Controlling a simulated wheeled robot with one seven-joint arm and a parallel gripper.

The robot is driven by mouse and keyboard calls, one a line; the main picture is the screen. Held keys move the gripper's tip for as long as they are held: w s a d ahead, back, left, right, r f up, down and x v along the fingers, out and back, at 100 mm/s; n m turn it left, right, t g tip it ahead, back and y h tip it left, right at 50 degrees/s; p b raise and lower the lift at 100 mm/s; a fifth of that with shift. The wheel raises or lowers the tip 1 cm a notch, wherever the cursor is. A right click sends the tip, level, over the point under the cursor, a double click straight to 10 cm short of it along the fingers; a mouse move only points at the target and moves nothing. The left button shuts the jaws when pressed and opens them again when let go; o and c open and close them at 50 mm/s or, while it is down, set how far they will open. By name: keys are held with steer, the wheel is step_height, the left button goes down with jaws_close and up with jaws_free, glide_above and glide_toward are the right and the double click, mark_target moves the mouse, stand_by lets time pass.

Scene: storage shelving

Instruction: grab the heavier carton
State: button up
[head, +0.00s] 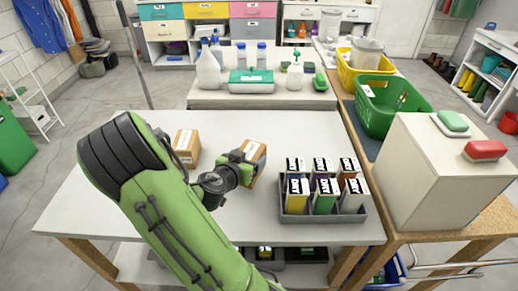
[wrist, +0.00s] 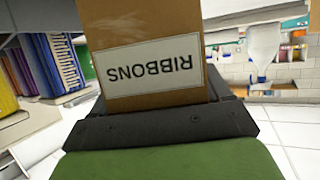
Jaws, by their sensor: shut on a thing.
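Two brown cartons show in the head view. One carton (head: 187,147) stands on the white table to the left of my gripper, with a pale label on it. The other carton (head: 256,153) is at my gripper (head: 241,168), tilted. In the wrist view this carton (wrist: 150,32) fills the top middle, and its white label (wrist: 152,60) reads RIBBONS upside down. My gripper (wrist: 160,115) is shut on this RIBBONS carton. The fingertips are hidden. The frames do not show which carton is heavier.
A grey tray (head: 322,236) with several small boxes stands right of my gripper. A raised shelf (head: 262,99) with bottles runs behind. A beige cabinet (head: 432,180) and green basket (head: 392,100) are at the right. The table's left part (head: 95,190) is clear.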

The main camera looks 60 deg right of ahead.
steer(key=shift+a+f+b, duration=0.7)
steer(key=shift+a+b, duration=0.2)
steer(key=shift+a, duration=0.05)
steer(key=b+v, duration=0.2)
steer(key=shift+d+b, duration=0.1)
steer(key=shift+b, duration=0.3)
steer(key=shift+s+r, duration=0.15)
steer(key=shift+s, duration=0.05)
